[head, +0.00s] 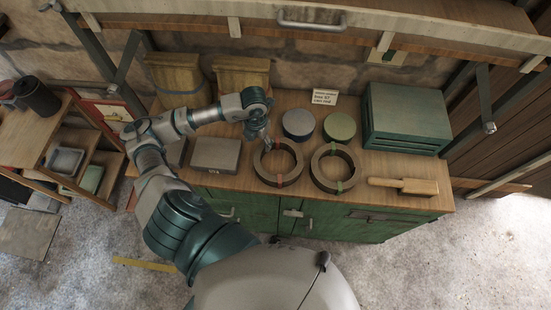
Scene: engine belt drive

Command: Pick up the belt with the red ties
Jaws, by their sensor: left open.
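Two dark ring-shaped belts lie flat on the wooden bench top. The left belt (298,161) has small red ties at its far and near sides. The right belt (355,168) has green ties. My left gripper (265,141) is open and points down at the far-left part of the red-tied belt, very close to its far tie. I cannot tell whether the fingers touch the belt. The gripper partly covers that stretch of the belt. My right gripper is not in view.
Two round tins, one blue-lidded (298,123) and one green-lidded (340,126), stand just behind the belts. A grey box (215,155) is to the left, a wooden mallet-like tool (404,186) to the right, and a green chest (406,115) at the back right.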

